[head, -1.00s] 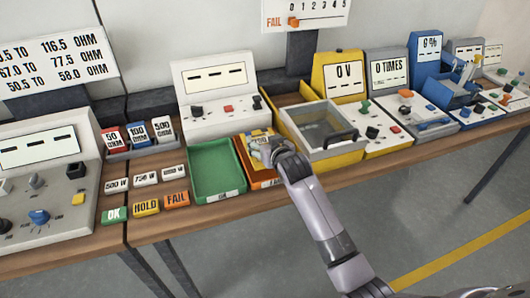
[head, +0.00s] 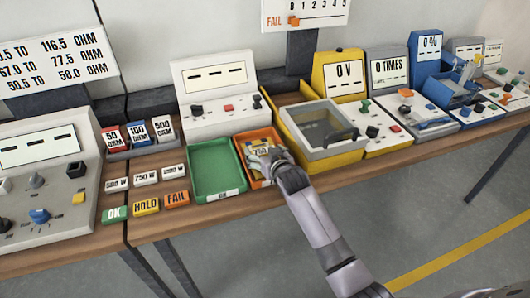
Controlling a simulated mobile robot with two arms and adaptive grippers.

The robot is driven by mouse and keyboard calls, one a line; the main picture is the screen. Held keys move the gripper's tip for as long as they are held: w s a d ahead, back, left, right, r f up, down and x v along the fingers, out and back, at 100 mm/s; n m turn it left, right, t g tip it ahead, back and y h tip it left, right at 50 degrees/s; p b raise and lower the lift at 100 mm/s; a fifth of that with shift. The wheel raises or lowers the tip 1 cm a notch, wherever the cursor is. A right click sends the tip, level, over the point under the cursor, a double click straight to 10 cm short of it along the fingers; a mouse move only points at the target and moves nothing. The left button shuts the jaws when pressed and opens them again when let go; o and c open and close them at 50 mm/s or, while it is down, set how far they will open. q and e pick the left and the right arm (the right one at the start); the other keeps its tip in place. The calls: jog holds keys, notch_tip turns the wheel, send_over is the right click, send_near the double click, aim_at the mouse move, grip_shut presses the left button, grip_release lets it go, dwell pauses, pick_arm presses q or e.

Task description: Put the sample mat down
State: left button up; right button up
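The sample mat (head: 259,143), yellow with dark print, lies in or just over the orange tray (head: 241,165) in the middle of the bench. My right gripper (head: 264,158) is over the tray at the mat's near side, and its fingers overlap the mat in the view. Whether the fingers grip the mat or only rest over it is too small to tell. The mat's near part is hidden under the gripper. My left gripper is not in view.
An empty green tray (head: 218,192) stands just left of the orange tray. The yellow tester with a clear lid (head: 325,122) stands close on the right. OK, HOLD and FAIL blocks (head: 146,207) lie at the front left. Instruments line the back of the bench.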

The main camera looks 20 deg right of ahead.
jog(key=shift+o, duration=0.3)
jog(key=shift+r, duration=0.2)
jog(key=v, duration=1.2)
